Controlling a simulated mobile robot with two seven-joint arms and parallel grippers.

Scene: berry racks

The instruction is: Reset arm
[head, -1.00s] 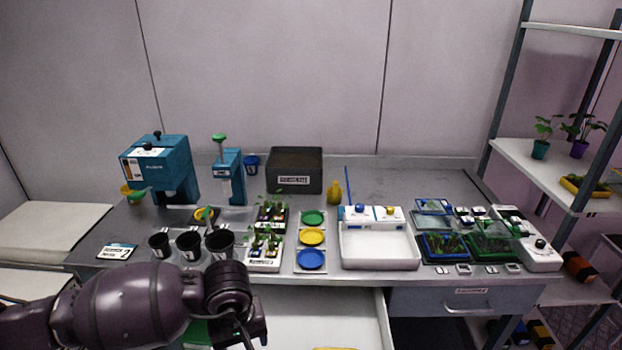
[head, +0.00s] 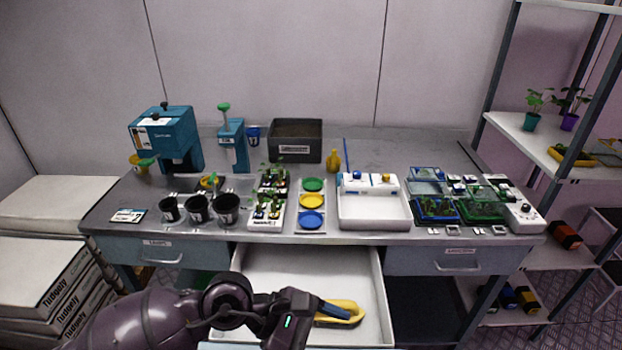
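My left arm comes in from the lower left, and its dark gripper (head: 296,318) is over the open middle drawer (head: 305,265). Its fingers are not clearly visible, so I cannot tell whether it is open or shut. A yellow and dark blue tool (head: 346,313) lies in the drawer just right of the gripper. The gripper overlaps the tool's left end in the picture; I cannot tell whether they touch. My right gripper is not in view.
The grey workbench (head: 400,150) holds black pots (head: 228,208), seedling trays (head: 266,222), coloured dishes (head: 312,201), a white tray (head: 375,224) and a teal machine (head: 160,135). A shelf rack (head: 500,80) stands right.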

